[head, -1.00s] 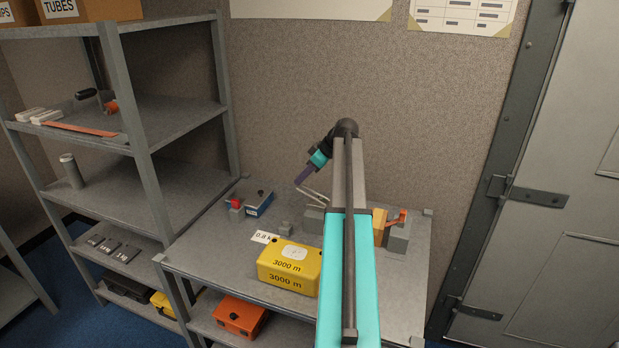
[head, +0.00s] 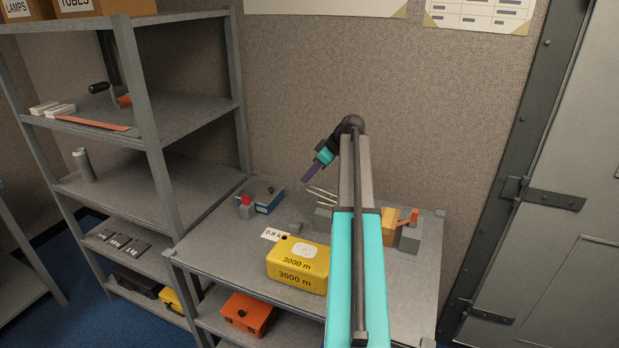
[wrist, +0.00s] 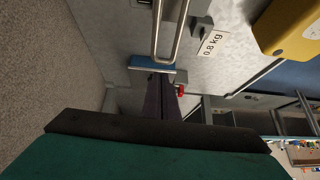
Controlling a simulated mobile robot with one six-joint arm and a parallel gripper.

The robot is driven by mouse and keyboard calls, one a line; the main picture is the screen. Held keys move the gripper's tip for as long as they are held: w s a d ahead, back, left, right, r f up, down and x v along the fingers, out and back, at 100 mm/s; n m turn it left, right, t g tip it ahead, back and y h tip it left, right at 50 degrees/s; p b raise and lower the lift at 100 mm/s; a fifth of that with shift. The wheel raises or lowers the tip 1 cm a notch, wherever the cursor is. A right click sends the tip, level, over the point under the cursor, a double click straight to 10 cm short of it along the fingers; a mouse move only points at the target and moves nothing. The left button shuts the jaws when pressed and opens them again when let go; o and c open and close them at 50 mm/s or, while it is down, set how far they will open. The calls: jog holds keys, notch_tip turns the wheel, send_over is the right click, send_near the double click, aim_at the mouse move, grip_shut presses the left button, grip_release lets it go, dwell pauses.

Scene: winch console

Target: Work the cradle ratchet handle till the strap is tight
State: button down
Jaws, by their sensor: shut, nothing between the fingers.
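An orange piece (head: 405,217), perhaps the strap, shows right of my arm. My arm hides the middle of the cradle.
A yellow case (head: 298,268) marked 3000 m stands at the front of the bench. A blue-sided grey box (head: 264,198) and a small red-topped block (head: 245,207) are at the back left. Shelving (head: 150,120) is left; a metal door (head: 560,180) is right.

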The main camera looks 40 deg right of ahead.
jog(key=r, duration=0.3)
jog(key=shift+w+r, duration=0.15)
jog(key=shift+w, duration=0.25)
jog(key=b+v, duration=0.2)
jog(key=v, duration=0.7)
jog(key=shift+r, duration=0.4)
jog(key=shift+w+a, duration=0.1)
